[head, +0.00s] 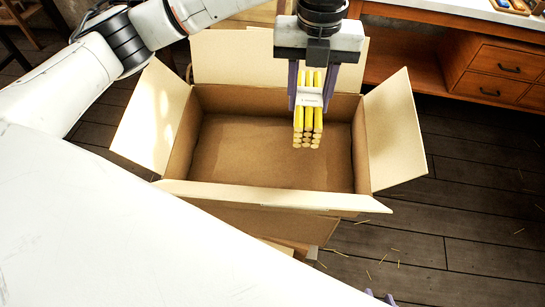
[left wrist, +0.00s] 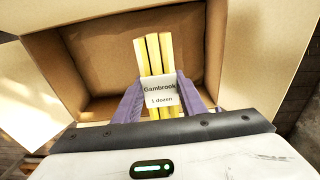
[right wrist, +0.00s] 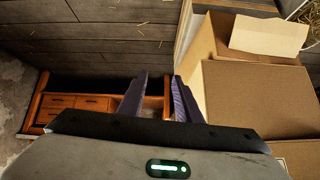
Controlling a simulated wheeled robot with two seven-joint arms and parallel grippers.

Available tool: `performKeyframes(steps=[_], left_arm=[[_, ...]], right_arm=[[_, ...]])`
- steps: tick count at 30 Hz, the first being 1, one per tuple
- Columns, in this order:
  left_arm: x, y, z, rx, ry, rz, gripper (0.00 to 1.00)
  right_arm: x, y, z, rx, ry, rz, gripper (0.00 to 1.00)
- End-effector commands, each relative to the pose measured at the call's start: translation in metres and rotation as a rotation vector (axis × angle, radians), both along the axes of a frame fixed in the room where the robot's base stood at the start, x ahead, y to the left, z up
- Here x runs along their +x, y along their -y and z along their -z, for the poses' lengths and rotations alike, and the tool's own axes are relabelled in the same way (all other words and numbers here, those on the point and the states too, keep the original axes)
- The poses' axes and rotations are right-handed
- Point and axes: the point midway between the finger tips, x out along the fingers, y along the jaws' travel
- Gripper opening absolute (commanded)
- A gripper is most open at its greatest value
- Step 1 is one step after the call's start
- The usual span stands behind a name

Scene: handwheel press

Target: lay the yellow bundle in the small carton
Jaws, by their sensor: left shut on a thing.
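The yellow bundle (head: 308,125) is a pack of yellow sticks in a white band. The band reads "Gambrook 1 dozen" in the left wrist view (left wrist: 160,90). My left gripper (head: 312,95) is shut on the bundle, which hangs ends-down over the right-hand part of the open carton (head: 270,160). The carton is brown cardboard with flaps folded outward, and its visible floor is bare. I cannot tell how far the bundle's lower ends are from the carton floor. My right gripper (right wrist: 158,95) is open and empty; its fingertips just show at the head view's bottom edge (head: 378,297).
A wooden cabinet with drawers (head: 500,75) stands at the back right. Thin yellow bits lie on the dark plank floor (head: 470,220). Closed cardboard surfaces (right wrist: 255,100) fill the right side of the right wrist view. The carton's flaps (head: 395,130) stick out around its opening.

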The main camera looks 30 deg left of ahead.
Motion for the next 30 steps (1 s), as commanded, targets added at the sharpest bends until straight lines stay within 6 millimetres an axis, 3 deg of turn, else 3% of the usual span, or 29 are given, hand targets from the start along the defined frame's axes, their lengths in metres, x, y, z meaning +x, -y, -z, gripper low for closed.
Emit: performKeyframes(steps=[1, 7, 24, 30], left_arm=[[0.000, 0.000, 0.009, 0.000, 0.001, -0.001, 0.00], [0.000, 0.000, 0.026, 0.000, -0.002, -0.001, 0.00], [0.000, -0.001, 0.106, 0.001, -0.001, 0.000, 0.00], [0.000, 0.000, 0.111, 0.000, 0.001, 0.001, 0.00]], right_arm=[[0.000, -0.001, 0.008, -0.001, -0.003, -0.004, 0.31], [0.007, -0.005, -0.001, 0.005, 0.019, -0.009, 0.31], [0.013, -0.007, -0.002, 0.007, 0.031, -0.010, 0.31], [0.013, -0.007, -0.002, 0.007, 0.029, -0.010, 0.31]])
